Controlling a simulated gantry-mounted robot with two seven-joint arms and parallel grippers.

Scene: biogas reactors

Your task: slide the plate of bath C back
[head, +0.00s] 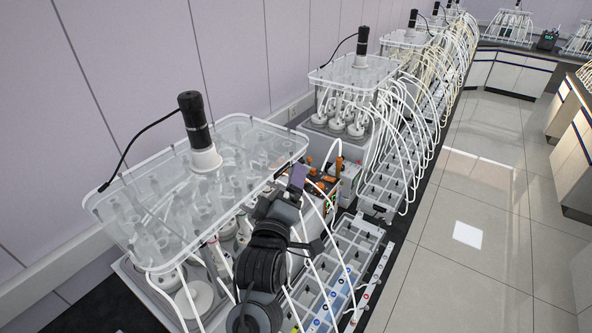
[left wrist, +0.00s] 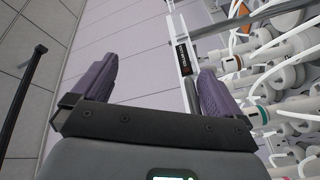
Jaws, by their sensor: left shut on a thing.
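The nearest bath has a clear, white-rimmed plate (head: 120,222) over it, with a black motor (head: 194,120) standing on top. No letter shows to confirm that it is bath C. My left gripper (head: 297,180) is at the plate's right end, by the rim, its purple fingers pointing up. In the left wrist view the fingers (left wrist: 152,85) stand apart, with a white strip bearing a dark and orange label (left wrist: 184,58) running between them by the right finger. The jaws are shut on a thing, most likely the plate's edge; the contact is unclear. My right gripper is not in view.
White tubes (head: 318,220) hang close around my left gripper. Blue-grey compartment boxes (head: 345,258) stand in front of the baths. Another bath with its plate (head: 355,73) stands behind. The wall (head: 130,60) is close on the left; the floor (head: 470,190) is open on the right.

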